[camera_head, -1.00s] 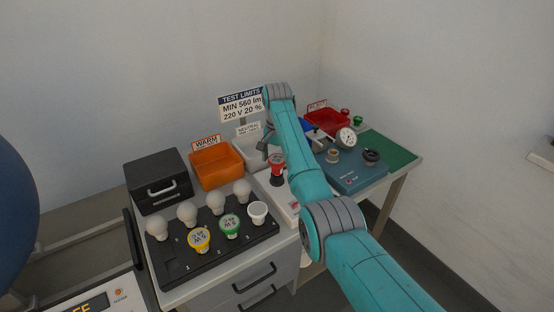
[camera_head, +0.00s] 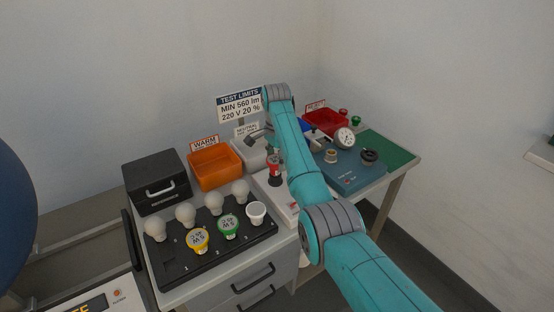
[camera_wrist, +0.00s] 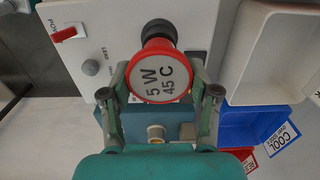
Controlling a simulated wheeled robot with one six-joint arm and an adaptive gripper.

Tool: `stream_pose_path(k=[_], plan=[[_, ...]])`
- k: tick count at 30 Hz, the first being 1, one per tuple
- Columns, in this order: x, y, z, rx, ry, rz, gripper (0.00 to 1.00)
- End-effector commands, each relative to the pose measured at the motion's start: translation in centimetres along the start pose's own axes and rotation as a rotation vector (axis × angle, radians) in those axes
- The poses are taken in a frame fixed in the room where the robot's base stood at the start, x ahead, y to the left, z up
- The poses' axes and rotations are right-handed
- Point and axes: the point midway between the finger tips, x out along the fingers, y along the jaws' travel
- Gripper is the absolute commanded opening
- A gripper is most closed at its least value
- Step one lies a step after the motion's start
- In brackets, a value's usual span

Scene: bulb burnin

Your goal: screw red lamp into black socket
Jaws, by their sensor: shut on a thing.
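The red lamp (camera_wrist: 160,78) has a red rim and a pale face marked "5 W 45 C". In the wrist view it sits between the two fingers of my gripper (camera_wrist: 160,82), which is shut on it. The black socket (camera_wrist: 159,31) shows just behind the lamp, on a white panel. In the head view the red lamp (camera_head: 275,163) stands upright right above the black socket (camera_head: 275,181). The lamp's base is hidden, so I cannot tell how deep it sits in the socket. My arm partly covers this area in the head view.
The white panel (camera_wrist: 105,30) carries a red switch (camera_wrist: 68,34) and a grey knob (camera_wrist: 90,67). A rack (camera_head: 185,268) with several bulbs stands at front left. An orange bin (camera_head: 217,168), a white bin (camera_wrist: 270,90) and a blue bin (camera_wrist: 244,125) are close by.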

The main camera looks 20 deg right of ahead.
Motion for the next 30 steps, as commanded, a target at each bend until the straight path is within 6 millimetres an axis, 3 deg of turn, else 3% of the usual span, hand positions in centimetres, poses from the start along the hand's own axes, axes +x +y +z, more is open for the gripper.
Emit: stream_pose_path(k=[2,30], plan=[[0.1,-0.3,0.6,0.077,-0.004,-0.007,0.26],[0.2,0.8,0.5,1.141,0.000,0.004,0.25]])
